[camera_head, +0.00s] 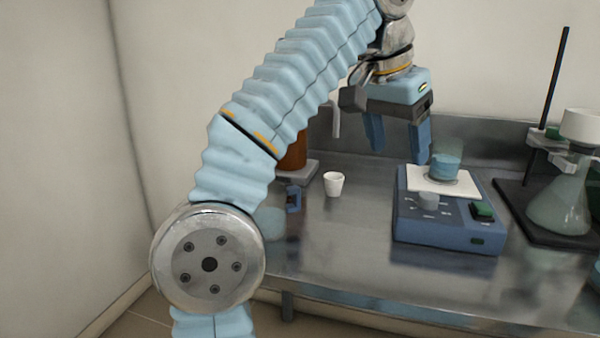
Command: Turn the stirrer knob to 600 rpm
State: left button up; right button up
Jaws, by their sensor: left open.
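The stirrer (447,234) is a blue box with a white top plate (412,180), standing on the steel bench. Its grey round knob (429,199) sits on the sloped front panel, with small marks around it that are too small to read. A green switch (482,210) is to the right of the knob. A beaker with blue liquid (446,165) stands on the plate. My left gripper (398,155) is open, pointing down, with its fingers above and behind the knob, left of the beaker. It appears to hold nothing. My right gripper is not in view.
A white cup (334,184) and a small blue object (293,198) stand left of the stirrer. A brown bottle (293,152) is partly hidden behind my arm. A flask (562,200) and stand rod (556,80) are close on the right. The bench (345,250) is clear in front.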

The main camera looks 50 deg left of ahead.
aim_at(426, 200)
jog(key=k, duration=0.95)
